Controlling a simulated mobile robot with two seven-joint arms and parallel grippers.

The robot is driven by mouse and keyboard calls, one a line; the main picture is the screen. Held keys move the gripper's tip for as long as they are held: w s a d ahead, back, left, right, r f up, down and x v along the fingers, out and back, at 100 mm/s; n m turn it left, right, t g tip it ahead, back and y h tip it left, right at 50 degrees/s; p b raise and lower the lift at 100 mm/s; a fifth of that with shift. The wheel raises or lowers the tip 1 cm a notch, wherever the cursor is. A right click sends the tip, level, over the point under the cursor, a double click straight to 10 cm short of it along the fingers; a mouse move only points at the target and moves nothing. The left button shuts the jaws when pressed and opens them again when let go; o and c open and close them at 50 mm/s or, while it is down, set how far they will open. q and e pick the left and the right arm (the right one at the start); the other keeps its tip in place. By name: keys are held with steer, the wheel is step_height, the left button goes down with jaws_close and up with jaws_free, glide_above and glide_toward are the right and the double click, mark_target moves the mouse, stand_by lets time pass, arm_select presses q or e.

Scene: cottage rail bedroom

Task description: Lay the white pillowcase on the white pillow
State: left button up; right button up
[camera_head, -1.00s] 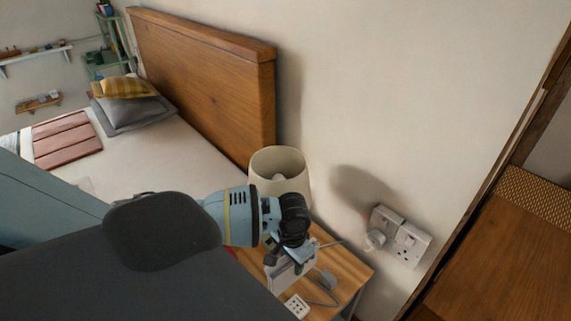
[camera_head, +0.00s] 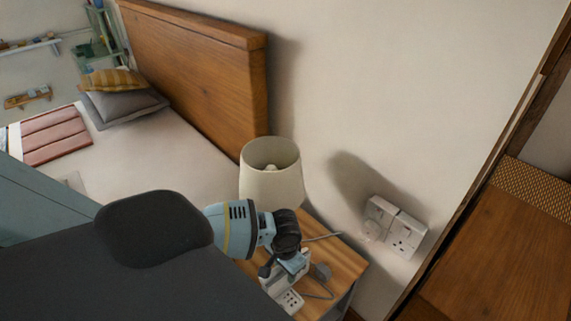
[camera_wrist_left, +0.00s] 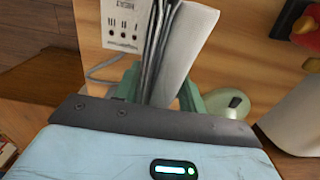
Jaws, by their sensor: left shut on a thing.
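My left gripper (camera_head: 288,264) is over the bedside table beside the lamp. In the left wrist view its green fingers (camera_wrist_left: 158,92) are shut on a white folded thing with grey layered edges, which looks like the white pillowcase (camera_wrist_left: 186,56). The folded layers stand up between the fingers. In the head view the arm and gripper hide most of it. On the bed a grey pillow (camera_head: 122,106) lies under a yellow striped cushion (camera_head: 112,79) by the headboard. I cannot pick out a white pillow. My right gripper is not in view.
The bedside table (camera_head: 342,262) carries a cream lamp (camera_head: 271,182), a white socket strip (camera_head: 291,301) and cables. A wall socket (camera_head: 396,227) is to the right. The wooden headboard (camera_head: 200,70) stands between bed and wall. The bed's middle (camera_head: 165,150) is clear.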

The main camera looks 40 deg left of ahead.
arm_select(q)
steer(key=o, duration=1)
steer(key=shift+f, duration=0.15)
steer(key=shift+o, duration=0.2)
